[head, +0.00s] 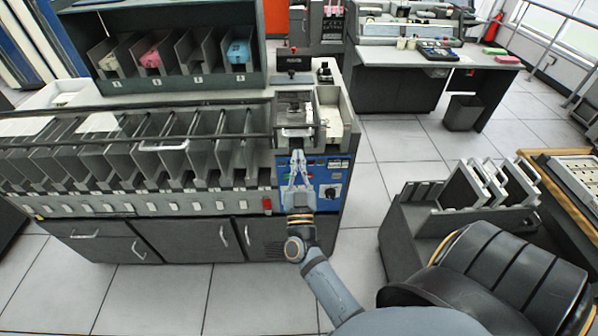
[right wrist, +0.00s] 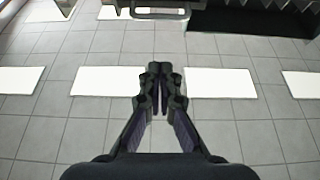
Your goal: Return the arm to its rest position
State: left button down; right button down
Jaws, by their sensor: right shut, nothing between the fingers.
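My right gripper (head: 297,158) is in the middle of the head view, in front of the blue control panel (head: 331,180) at the right end of the card sorter (head: 200,230). Its fingers point up toward the feed hopper and are closed together with nothing between them. The right wrist view shows the shut fingertips (right wrist: 158,68) over the grey tiled floor (right wrist: 225,125), apart from anything. Whether the fingers touch the panel is hard to tell in the head view. My left gripper is in neither view.
The sorter's row of pockets (head: 110,160) runs to the left, with a rack of card bins (head: 170,85) above. A dark grey cart with white-handled trays (head: 465,205) stands at right. A desk (head: 420,70) and a waste bin (head: 463,113) are behind. Tiled floor between them is clear.

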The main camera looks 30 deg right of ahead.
jog(key=shift+v, duration=1.05)
jog(key=w+a+f+n+g+y, duration=0.15)
jog(key=f+y, duration=0.25)
jog(key=f, duration=0.4)
jog(key=w+a+f+n+y, duration=0.1)
jog(key=a+f+n+y, duration=0.2)
jog(key=f, duration=0.5)
jog(key=s+a+f+n+g+y, duration=0.1)
jog(key=s+f+g+y, duration=0.2)
jog(key=f, duration=0.8)
jog(key=s+a+f+n+g+y, duration=0.1)
jog(key=s+f+g, duration=0.25)
jog(key=f, duration=0.65)
jog(key=s+d+f+g, duration=0.2)
jog(key=s+f+g, duration=0.3)
jog(key=s+f, duration=1.15)
jog(key=s+d+f+g, duration=0.2)
jog(key=s, duration=0.6)
jog(key=s+d+f+g, duration=0.2)
jog(key=s+f+g, duration=0.1)
jog(key=s, duration=0.6)
jog(key=shift+g, duration=0.3)
